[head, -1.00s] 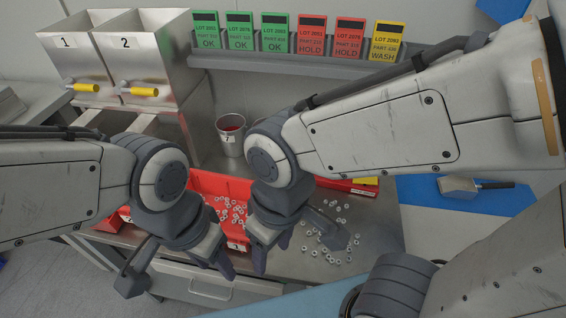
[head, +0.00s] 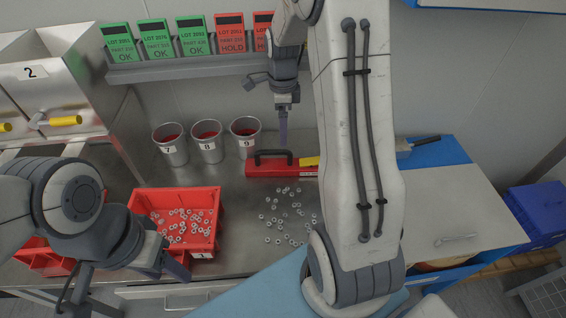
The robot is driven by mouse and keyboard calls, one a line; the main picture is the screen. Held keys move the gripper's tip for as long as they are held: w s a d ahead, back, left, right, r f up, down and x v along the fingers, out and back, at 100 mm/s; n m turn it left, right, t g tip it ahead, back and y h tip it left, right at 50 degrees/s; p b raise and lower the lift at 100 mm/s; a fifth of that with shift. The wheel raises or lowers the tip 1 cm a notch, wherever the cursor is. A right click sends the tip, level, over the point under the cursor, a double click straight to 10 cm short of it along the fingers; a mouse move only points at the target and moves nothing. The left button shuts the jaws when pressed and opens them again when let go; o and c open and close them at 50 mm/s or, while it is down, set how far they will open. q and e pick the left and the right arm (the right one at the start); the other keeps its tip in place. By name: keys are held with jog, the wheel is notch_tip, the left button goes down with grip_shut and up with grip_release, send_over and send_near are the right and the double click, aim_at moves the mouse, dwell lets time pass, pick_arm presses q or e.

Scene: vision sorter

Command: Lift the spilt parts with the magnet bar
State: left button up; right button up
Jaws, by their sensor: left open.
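The magnet bar (head: 262,170), red with a black handle on top and a yellow part at its right end, lies at the back of the steel bench. The spilt parts (head: 290,214), several small pale nut-like rings, lie loose in front of it. My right gripper (head: 283,142) points down just above the handle, seen edge-on; I cannot tell its opening or whether it touches the handle. My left gripper (head: 128,281) is open and empty, low at the left, in front of the red bin (head: 172,193). This bin, labelled 1, holds similar parts.
Three metal cups labelled 7 (head: 171,150), 8 (head: 208,147) and 9 (head: 245,138) stand behind the bin. Hoppers (head: 55,88) stand at the left. A rack (head: 190,62) of green and red lot cards hangs at the back. My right arm hides the bench right of the spill.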

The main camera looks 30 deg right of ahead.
aim_at(283, 164)
notch_tip(283, 164, down, 15)
jog(key=shift+d+f+p, duration=0.1)
jog(key=shift+f+p, duration=0.1)
jog(key=shift+p, duration=0.75)
jog(key=shift+c, duration=0.3)
grip_shut()
